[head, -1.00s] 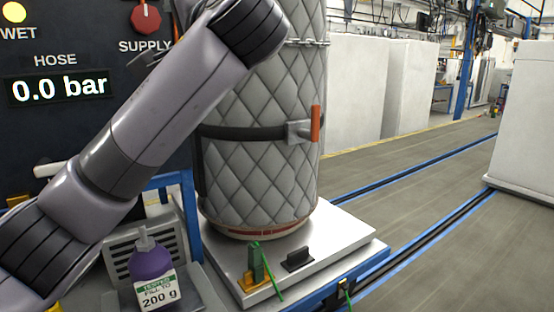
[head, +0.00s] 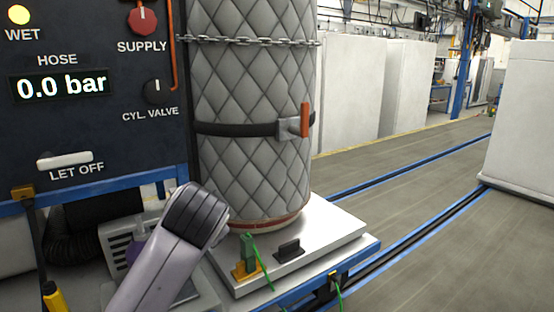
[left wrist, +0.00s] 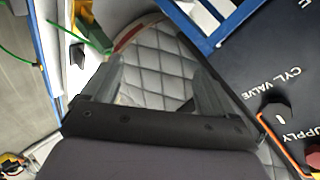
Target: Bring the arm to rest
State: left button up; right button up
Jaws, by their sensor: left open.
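My left arm (head: 175,245) rises from the bottom of the head view, its dark joint just left of the metal scale plate (head: 335,232). My left gripper (left wrist: 155,82) shows in the left wrist view, its two fingers apart with nothing between them. Behind the fingers is the quilted grey jacket of the tall cylinder (left wrist: 158,60). In the head view the cylinder (head: 250,90) stands upright on the plate, with a strap and a chain around it. My right gripper is in neither view.
The dark control panel (head: 105,120) at the left has knobs and a display reading 0.0 bar. A purple bottle (head: 136,252) is mostly hidden behind my arm. A green and yellow clamp (head: 247,256) sits on the plate's front corner. Open floor (head: 415,170) lies to the right.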

pick_arm(q)
jog(key=s+a+f+n+g+h, duration=0.1)
jog(key=s+a+f+g, duration=0.1)
jog(key=s+f, duration=0.6)
jog(key=s+a+f+n+g+h, duration=0.2)
jog(key=s+f, duration=0.3)
jog(key=f, duration=0.6)
jog(key=s+a+f+n+g, duration=0.2)
jog(key=s+f, duration=0.3)
jog(key=s, duration=0.5)
jog(key=s+a+f+n+g, duration=0.1)
jog(key=s+a+f, duration=0.25)
jog(key=s, duration=0.75)
jog(key=w+d+f+t+h+b, duration=0.1)
jog(key=w+f+t, duration=0.2)
jog(key=f, duration=0.3)
jog(key=w+d+f+t+h+b, duration=0.1)
jog(key=w+d+f+t, duration=0.1)
jog(key=f, duration=0.4)
jog(key=shift+w+d+f+t+h+b, duration=0.2)
jog(key=shift+w+f+t+h+b, duration=0.15)
jog(key=shift+w+t, duration=0.3)
